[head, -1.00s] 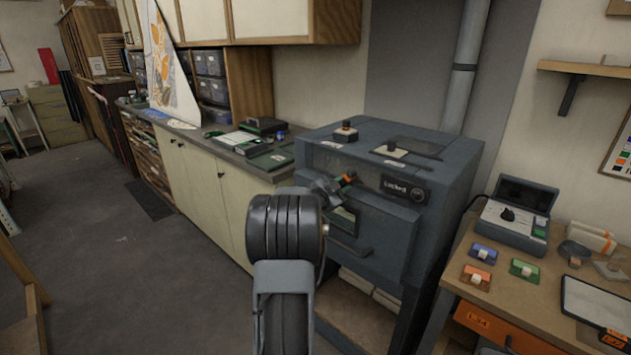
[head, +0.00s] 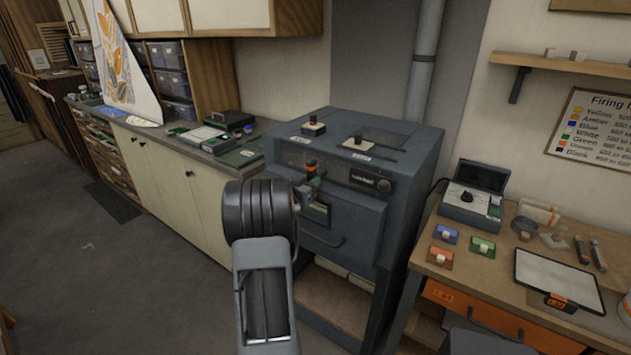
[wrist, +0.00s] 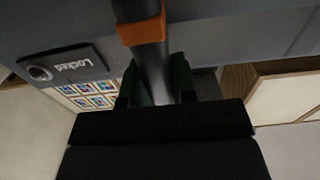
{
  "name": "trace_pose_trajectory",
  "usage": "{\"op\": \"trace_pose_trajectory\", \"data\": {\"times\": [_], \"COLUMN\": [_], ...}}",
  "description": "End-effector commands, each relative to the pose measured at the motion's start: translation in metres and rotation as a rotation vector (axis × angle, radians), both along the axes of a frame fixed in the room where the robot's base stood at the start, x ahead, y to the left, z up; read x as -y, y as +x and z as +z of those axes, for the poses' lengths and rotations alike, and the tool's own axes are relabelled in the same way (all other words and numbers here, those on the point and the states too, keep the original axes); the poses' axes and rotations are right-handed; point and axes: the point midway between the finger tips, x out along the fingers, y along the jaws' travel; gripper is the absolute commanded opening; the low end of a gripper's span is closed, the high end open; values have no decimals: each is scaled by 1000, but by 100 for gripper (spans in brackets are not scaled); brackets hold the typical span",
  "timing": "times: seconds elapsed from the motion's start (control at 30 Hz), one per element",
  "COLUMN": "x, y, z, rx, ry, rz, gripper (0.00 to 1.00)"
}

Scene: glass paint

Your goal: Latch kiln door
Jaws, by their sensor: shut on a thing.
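The kiln (head: 400,150) is a blue-grey box on a stand in the middle of the head view, its front door (head: 345,215) closed against the body as far as I can see. The latch handle (head: 311,168) is a dark lever with an orange band and stands nearly upright on the front. In the wrist view the handle (wrist: 143,32) runs down between dark green fingers. My gripper (wrist: 158,85) is shut on it below the orange band. A sign (head: 372,180) on the kiln front reads "Locked" in the wrist view (wrist: 62,62). My arm hides part of the door's left side.
A counter (head: 205,150) with boxes runs left of the kiln. A wooden table (head: 500,265) with a control box (head: 470,205), coloured blocks and a tablet (head: 558,280) stands at right. The floor (head: 120,270) at left is clear.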

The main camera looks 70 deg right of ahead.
Motion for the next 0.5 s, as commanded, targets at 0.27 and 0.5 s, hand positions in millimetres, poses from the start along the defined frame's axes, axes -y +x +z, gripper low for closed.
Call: {"op": "trace_pose_trajectory", "data": {"times": [0.27, 0.5], "x": [-1, -1], "y": [2, 2], "z": [-2, -2], "rx": [-17, -19], "ry": [7, 8], "rz": [4, 5], "gripper": [0, 27]}}
